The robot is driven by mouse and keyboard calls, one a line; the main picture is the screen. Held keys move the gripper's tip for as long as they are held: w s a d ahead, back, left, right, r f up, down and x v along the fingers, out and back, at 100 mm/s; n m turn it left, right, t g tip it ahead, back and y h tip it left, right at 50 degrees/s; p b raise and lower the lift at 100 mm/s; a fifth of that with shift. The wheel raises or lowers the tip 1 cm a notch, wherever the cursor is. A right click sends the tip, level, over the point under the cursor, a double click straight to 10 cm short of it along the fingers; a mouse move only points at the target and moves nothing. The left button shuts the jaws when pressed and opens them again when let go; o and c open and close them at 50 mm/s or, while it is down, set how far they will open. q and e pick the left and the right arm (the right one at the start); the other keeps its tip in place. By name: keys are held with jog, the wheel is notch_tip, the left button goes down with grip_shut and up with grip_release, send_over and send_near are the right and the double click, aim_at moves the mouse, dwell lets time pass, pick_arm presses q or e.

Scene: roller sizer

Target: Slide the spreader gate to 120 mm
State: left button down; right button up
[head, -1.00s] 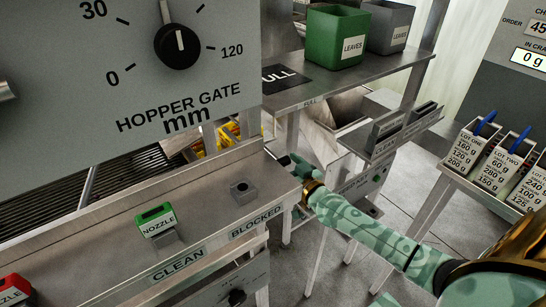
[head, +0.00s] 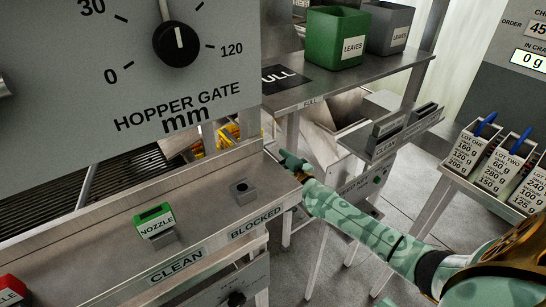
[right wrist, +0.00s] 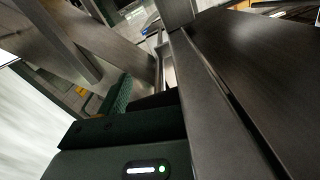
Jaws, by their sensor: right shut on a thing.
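My right gripper (head: 291,162) is at the far right corner of the steel bench, beside the hopper side, its arm coming in from the right. In the right wrist view, its dark body with a green light and a textured green finger (right wrist: 118,95) is close against dark metal faces. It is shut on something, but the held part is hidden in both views. I cannot make out the spreader gate or its scale. A dial (head: 177,43) marked HOPPER GATE mm points upward, between 30 and 120. My left gripper is not in view.
A green LEAVES bin (head: 336,38) is on the rear shelf. Lot boxes (head: 467,155) stand at right. Floor shows around the arm.

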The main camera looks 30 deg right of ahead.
jog(key=s+p, duration=0.3)
jog(key=s, duration=0.8)
jog(key=shift+s+d+f+p, duration=0.15)
jog(key=shift+s+d+p, duration=0.15)
jog(key=shift+d+p, duration=0.1)
jog(key=o, duration=1.3)
jog(key=shift+o, duration=0.3)
jog(key=shift+s, duration=0.15)
jog(key=shift+s, duration=0.1)
jog(key=s+d+b, duration=0.1)
jog(key=s, duration=1.5)
jog(key=shift+s+d, duration=0.15)
jog(key=shift+d, duration=0.05)
